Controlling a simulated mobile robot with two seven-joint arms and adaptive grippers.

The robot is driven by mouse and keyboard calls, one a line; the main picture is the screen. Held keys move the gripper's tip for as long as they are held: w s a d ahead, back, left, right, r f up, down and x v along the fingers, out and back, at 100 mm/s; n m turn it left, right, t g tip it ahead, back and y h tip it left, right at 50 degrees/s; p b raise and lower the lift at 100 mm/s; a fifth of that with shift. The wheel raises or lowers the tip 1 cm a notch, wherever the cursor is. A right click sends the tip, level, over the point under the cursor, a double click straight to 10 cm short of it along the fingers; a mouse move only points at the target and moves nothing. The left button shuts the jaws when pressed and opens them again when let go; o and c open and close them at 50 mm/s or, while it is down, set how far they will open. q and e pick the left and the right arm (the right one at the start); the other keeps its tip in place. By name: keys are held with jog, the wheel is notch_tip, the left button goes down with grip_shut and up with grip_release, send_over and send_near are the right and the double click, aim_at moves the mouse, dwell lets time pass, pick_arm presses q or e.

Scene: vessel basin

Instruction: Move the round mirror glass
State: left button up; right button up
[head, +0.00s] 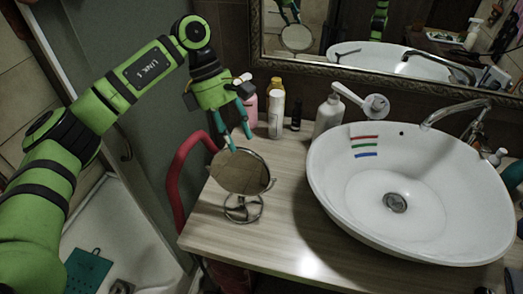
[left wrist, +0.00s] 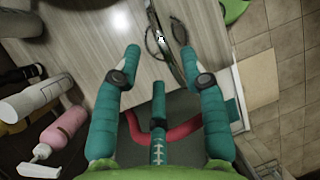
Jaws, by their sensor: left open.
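The round mirror glass (head: 240,172) is tilted on its small metal stand (head: 243,208), near the left edge of the wooden counter (head: 280,215). In the left wrist view the mirror glass (left wrist: 166,48) shows nearly edge-on as a thin dark rim, beyond the fingertips. My left gripper (head: 238,143) is just above the top rim of the mirror, its teal fingers pointing down. The left wrist view shows the left gripper (left wrist: 160,55) with its fingers spread and nothing between them. Whether a fingertip touches the rim is unclear. My right gripper is not in view.
Several bottles, including a white pump bottle (head: 328,117) and a pink bottle (head: 249,108), stand behind the mirror. A white basin (head: 410,190) fills the right. A red curved tube (head: 180,165) is at the counter's left edge. The counter front is clear.

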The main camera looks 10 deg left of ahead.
aim_at(242, 161)
pick_arm(q)
jog(key=f, duration=0.1)
jog(key=s+f+p, duration=0.1)
jog(key=f, duration=0.1)
jog(key=shift+s+d+p, duration=0.25)
jog(key=shift+d+p, duration=0.05)
jog(key=shift+p, duration=0.1)
jog(key=p+x, duration=0.1)
jog(key=x, duration=0.2)
jog(key=shift+w+d+f, duration=0.15)
jog(key=shift+d, duration=0.05)
jog(key=c, duration=0.7)
grip_shut()
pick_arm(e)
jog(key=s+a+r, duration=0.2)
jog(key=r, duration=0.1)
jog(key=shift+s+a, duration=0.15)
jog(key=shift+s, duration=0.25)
